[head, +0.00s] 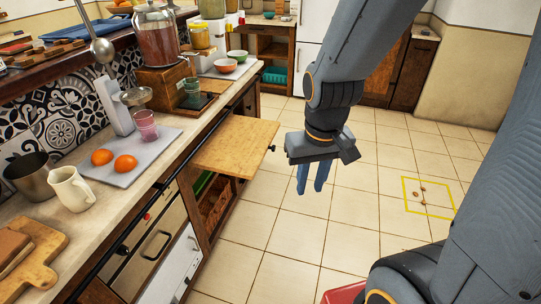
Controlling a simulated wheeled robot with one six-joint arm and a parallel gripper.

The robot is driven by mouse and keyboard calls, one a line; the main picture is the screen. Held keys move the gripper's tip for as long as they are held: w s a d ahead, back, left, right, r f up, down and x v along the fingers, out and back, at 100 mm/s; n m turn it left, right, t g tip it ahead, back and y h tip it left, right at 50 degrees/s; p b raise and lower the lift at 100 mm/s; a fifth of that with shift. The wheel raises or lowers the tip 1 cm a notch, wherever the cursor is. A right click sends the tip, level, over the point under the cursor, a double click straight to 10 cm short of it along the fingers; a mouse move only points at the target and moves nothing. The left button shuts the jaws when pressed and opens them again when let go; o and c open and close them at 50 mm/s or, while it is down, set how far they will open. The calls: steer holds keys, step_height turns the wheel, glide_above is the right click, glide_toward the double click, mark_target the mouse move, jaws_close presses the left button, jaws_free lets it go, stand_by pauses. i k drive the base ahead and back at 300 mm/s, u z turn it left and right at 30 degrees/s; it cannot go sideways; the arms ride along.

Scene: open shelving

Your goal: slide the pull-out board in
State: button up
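The pull-out board (235,146) is a light wooden slab that sticks out from under the counter over the floor. A small dark knob (272,148) is on its outer edge. My gripper (311,180) hangs to the right of the board, apart from it, with its blue fingers pointing down. A gap shows between the fingers and nothing is held.
The counter (170,160) carries a cutting mat with two oranges, a pink glass, a mug, a drink dispenser and bowls. Open shelves (214,200) lie below the board. The tiled floor (290,235) is clear near the gripper; a yellow-outlined square (405,196) holds small brown objects.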

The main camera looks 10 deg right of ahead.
mark_target(238, 147)
steer(key=k, duration=0.45)
steer(key=z, duration=0.85)
steer(key=i, duration=0.8)
steer(key=u, duration=1.6)
